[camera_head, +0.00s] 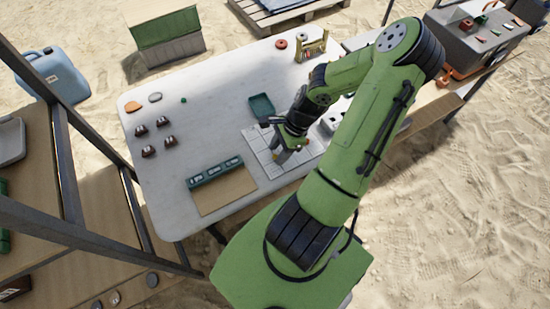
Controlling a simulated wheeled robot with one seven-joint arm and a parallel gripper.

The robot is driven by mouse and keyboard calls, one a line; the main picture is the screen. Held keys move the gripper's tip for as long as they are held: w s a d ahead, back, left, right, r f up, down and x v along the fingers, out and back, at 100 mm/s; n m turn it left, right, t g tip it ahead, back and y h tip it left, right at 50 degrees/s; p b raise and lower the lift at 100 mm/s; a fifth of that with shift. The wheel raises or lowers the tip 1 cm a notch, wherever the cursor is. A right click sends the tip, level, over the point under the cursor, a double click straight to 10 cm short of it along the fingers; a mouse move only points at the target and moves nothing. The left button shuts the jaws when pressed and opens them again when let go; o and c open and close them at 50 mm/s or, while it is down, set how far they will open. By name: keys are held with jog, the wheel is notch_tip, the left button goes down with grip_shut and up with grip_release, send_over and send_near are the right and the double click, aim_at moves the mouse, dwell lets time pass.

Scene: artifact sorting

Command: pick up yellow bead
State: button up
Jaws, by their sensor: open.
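A small yellow spot, which looks like the yellow bead (305,142), shows just right of my gripper, over the right part of the white gridded tray (264,160). It is too small to make out its shape. My gripper (283,156) points down low over the middle of this tray and is open. I cannot tell whether its fingertips touch the tray. A small orange-red spot (276,151) shows by the fingers. My arm and wrist hide part of the tray.
A green tray (261,107) lies behind the gridded one. A green rack (215,172) on a brown board stands at the front. Several dark pieces (168,142) and a green bead (183,100) lie left. A wooden stand (311,48) is at the back. The table's (215,125) left middle is clear.

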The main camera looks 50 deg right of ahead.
jog(key=shift+a+f, duration=0.1)
jog(key=shift+c, duration=0.3)
grip_shut()
